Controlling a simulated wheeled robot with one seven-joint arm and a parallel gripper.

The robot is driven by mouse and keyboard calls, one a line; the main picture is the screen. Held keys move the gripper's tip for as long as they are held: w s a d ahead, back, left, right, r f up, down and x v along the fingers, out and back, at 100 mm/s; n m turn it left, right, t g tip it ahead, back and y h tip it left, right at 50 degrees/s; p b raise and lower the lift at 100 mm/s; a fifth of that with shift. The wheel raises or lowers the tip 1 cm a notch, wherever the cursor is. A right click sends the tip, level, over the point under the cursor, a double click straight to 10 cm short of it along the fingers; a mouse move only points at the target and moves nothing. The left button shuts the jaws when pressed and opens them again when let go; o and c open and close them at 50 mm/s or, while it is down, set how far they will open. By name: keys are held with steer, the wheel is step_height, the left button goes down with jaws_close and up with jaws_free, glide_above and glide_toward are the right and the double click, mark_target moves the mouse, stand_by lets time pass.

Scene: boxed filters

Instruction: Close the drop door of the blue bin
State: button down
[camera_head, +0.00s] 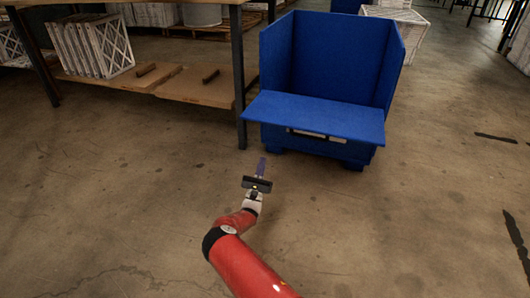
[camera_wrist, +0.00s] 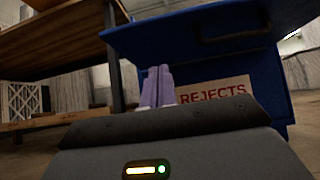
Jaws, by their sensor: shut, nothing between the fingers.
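The blue bin (camera_head: 325,55) stands on the floor at the upper right of the head view, with its front open at the top. Its drop door (camera_head: 315,115) is folded down and sticks out forward, roughly level. In the wrist view the door (camera_wrist: 195,32) shows from below, with a dark handle-like shape on its underside, and a REJECTS label (camera_wrist: 213,90) is on the bin front beneath it. My gripper (camera_head: 262,162) is low in front of the bin, below the door and left of its middle, apart from it. Its purple fingers (camera_wrist: 158,85) are together and empty.
A wooden workbench with dark legs (camera_head: 238,75) stands close to the bin's left side. Its lower shelf (camera_head: 195,88) holds white framed filters (camera_head: 90,47). White boxes (camera_head: 405,25) stand behind the bin. The floor in front and to the right is clear.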

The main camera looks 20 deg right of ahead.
steer(key=w+d+r, duration=0.3)
steer(key=w+r, duration=0.2)
steer(key=r, duration=0.5)
steer(key=shift+w+d+b, duration=0.25)
steer(key=shift+d+b, duration=0.15)
steer(key=shift+b, duration=0.05)
steer(key=shift+r, duration=0.1)
